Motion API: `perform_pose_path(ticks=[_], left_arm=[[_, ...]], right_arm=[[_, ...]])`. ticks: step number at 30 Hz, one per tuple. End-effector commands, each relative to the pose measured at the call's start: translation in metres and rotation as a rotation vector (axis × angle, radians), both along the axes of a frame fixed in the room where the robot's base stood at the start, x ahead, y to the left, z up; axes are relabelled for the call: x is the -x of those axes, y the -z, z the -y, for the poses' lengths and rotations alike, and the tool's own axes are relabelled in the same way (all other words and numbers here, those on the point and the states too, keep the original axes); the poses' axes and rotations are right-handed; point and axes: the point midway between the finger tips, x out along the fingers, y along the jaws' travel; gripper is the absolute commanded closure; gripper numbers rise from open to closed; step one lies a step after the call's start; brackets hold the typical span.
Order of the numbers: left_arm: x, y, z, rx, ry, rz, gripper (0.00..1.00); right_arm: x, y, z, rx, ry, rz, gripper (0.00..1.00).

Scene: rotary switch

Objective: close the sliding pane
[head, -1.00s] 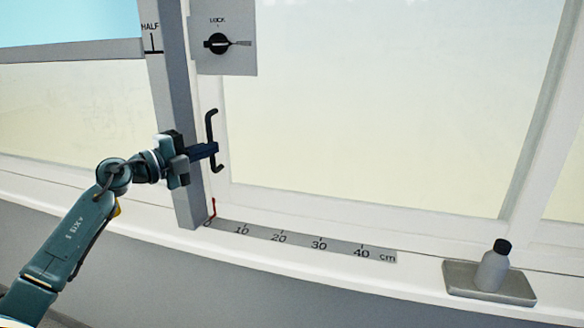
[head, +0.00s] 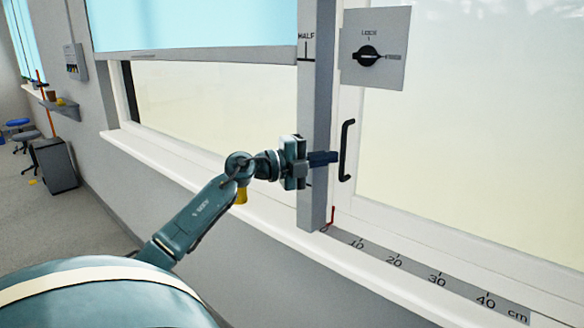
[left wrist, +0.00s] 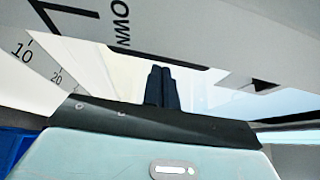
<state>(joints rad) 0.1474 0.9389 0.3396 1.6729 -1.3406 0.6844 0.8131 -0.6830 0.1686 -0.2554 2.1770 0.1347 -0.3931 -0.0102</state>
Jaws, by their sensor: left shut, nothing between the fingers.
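The sliding pane (head: 450,130) is a pale, white-framed window pane at the right of the head view. Its black handle (head: 346,150) stands upright beside the grey post (head: 315,110). A red pointer (head: 331,216) stands at the 0 end of the grey cm scale (head: 405,265) on the sill. My left gripper (head: 335,157) is shut and empty, in front of the post, its fingertips just left of the handle. I cannot tell whether they touch it. The left wrist view shows the dark fingers (left wrist: 161,85) together. My right gripper is not in view.
A plate with a black LOCK knob (head: 367,56) is above the handle, the knob's pointer lying sideways. A blind (head: 200,25) hangs left of the post. A shelf (head: 58,108), a dark cabinet (head: 55,165) and stools (head: 18,130) stand far left, beside open floor.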

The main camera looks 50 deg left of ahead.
Motion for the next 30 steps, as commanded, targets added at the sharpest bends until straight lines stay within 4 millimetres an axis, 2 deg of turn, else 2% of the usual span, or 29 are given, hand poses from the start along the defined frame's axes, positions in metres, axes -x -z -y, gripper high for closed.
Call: perform_pose_path(ticks=[9,15,21,30], left_arm=[[0.058,0.003,-0.019,-0.001,0.009,-0.006,1.00],[0.086,0.001,-0.030,-0.001,0.013,-0.004,1.00],[0.098,0.000,-0.035,-0.002,0.014,-0.003,1.00],[0.099,0.000,-0.035,-0.002,0.015,-0.003,1.00]], right_arm=[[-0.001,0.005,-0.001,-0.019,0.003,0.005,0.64],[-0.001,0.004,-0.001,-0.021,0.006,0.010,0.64],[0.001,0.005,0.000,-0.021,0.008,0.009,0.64],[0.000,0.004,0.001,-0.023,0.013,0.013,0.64]])
